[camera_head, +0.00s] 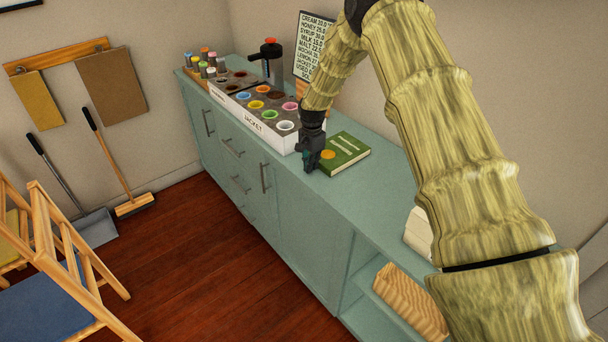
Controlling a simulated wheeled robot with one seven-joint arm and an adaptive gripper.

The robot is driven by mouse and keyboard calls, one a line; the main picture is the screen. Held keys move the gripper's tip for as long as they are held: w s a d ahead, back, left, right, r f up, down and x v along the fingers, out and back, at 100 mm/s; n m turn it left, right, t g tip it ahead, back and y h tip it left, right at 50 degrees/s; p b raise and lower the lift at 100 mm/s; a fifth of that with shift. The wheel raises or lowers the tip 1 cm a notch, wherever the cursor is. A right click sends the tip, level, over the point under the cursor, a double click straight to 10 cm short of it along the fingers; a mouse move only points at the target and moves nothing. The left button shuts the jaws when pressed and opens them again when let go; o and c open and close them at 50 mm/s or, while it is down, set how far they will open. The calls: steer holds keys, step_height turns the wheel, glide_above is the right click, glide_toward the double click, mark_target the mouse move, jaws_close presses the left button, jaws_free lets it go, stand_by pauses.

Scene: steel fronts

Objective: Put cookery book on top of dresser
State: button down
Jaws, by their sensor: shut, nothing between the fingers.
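A green book (345,152) with a yellow round mark on its cover lies flat on top of the pale green dresser (315,205), near the middle of its length. My gripper (308,167) is at the book's left edge, low over the dresser top, with its fingers together and nothing held between them. I cannot tell whether the fingers touch the book. My arm comes down from the upper right and hides part of the dresser top and wall behind.
A white box of colourful cups (268,120) stands left of the book, with a dark dispenser (270,60) and a menu board (312,45) behind. A wooden thing (410,300) lies in the dresser's lower open shelf. A wooden chair (60,250) stands at left; red-brown floor is clear between.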

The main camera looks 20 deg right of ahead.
mark_target(322, 159)
steer(key=d, duration=0.1)
steer(key=w+d, duration=0.1)
steer(key=d, duration=0.3)
steer(key=shift+w+d+b, duration=0.15)
steer(key=shift+w+b, duration=0.15)
steer(key=shift+b, duration=0.05)
steer(key=shift+s+a, duration=0.1)
steer(key=shift+a, duration=0.3)
steer(key=a, duration=0.2)
steer(key=s+a, duration=0.1)
steer(key=shift+a+r+p, duration=0.1)
steer(key=shift+r+p, duration=0.2)
steer(key=shift+p, duration=0.05)
step_height(322, 159, up, 10)
steer(key=b, duration=0.2)
steer(key=shift+f, duration=0.25)
